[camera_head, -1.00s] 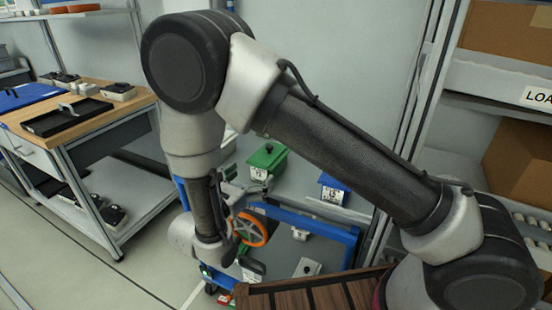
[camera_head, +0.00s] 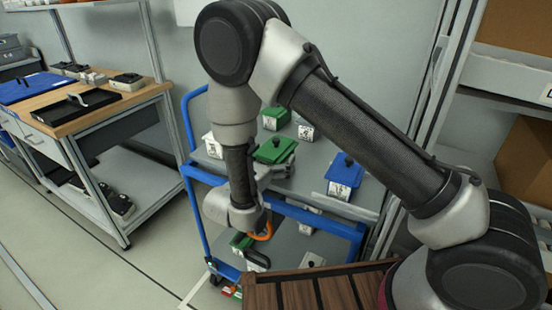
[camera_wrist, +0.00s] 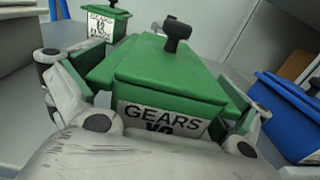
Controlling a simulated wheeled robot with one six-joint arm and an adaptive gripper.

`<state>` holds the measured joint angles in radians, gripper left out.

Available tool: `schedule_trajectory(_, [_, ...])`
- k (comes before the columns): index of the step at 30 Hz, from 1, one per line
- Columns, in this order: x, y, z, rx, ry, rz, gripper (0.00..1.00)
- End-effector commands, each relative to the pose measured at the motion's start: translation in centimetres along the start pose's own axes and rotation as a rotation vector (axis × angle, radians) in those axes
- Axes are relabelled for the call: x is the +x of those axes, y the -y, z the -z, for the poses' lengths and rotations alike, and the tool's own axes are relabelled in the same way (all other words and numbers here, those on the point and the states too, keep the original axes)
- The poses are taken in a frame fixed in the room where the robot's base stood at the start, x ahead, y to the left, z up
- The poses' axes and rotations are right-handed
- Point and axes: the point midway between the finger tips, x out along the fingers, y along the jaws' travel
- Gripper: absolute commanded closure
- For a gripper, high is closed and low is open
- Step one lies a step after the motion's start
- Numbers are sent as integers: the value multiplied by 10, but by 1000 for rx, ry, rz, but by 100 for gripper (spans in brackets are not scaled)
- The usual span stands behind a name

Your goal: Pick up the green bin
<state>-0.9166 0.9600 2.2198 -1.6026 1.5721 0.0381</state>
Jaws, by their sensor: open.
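A green bin (camera_head: 275,151) with a dark knob on its lid stands on the upper shelf of a blue-framed cart. In the wrist view the green bin (camera_wrist: 170,85) fills the middle, its white front label reading "GEARS". My gripper (camera_wrist: 162,95) is open, with one finger along each side of the bin; I cannot tell whether they touch it. In the head view my gripper (camera_head: 270,174) is at the bin's near side, partly hidden by my arm. A second green bin (camera_head: 275,118) stands behind; it also shows in the wrist view (camera_wrist: 103,23).
A blue bin (camera_head: 345,172) stands to the right on the cart (camera_head: 325,226) and shows close by in the wrist view (camera_wrist: 288,110). A white bin (camera_head: 212,146) is at the left. A workbench (camera_head: 110,110) stands left; shelving with boxes is right.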

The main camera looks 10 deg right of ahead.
Motion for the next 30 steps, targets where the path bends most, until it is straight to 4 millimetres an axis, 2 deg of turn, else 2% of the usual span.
schedule_trajectory(2, [0,0,0,0,0,0,2])
schedule_trajectory(9, [0,0,0,0,0,1,44])
schedule_trajectory(22, [0,0,-6,1,0,1,44])
schedule_trajectory(26, [0,0,-22,4,0,1,44])
schedule_trajectory(30, [0,0,-46,5,0,1,44])
